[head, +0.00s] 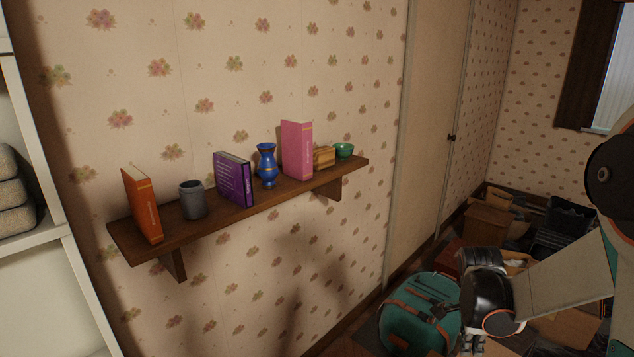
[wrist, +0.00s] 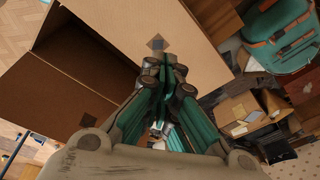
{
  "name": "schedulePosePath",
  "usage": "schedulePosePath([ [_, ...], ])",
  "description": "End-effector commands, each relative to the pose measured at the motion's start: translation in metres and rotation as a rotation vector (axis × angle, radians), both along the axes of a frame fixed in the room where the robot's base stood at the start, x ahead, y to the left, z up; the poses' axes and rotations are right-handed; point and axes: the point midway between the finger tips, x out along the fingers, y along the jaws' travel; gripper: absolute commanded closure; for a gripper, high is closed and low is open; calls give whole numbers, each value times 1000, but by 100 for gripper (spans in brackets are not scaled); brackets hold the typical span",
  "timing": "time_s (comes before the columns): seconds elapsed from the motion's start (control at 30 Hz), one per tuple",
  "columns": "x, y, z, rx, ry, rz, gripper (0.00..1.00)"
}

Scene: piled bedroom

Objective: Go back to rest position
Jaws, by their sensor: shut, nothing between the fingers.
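My gripper (wrist: 165,75) is shut and empty in the wrist view, its fingertips together. It points down over an open cardboard box (wrist: 110,25); I cannot tell how far above the box it is. In the head view my gripper (head: 474,343) hangs at the lower right, partly cut off by the frame's bottom edge. My arm comes in from the right edge, well away from the wall shelf (head: 290,195).
The shelf holds an orange book (head: 142,205), grey cup (head: 193,200), purple book (head: 233,179), blue vase (head: 267,166), pink book (head: 297,150) and green bowl (head: 343,150). A teal backpack (head: 415,315) and several boxes (head: 487,223) clutter the floor near the door (head: 425,130).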

Motion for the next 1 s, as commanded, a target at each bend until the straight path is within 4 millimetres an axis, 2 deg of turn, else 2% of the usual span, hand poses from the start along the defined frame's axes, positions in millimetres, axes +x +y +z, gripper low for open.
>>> schedulePosePath([
  [0.2,-13,44,45,-3,-65,361,100],
  [0.5,-43,100,90,-57,-159,843,100],
  [0.7,-71,132,109,-130,-217,1149,100],
  [1.0,-118,159,124,-300,-263,1541,100],
])
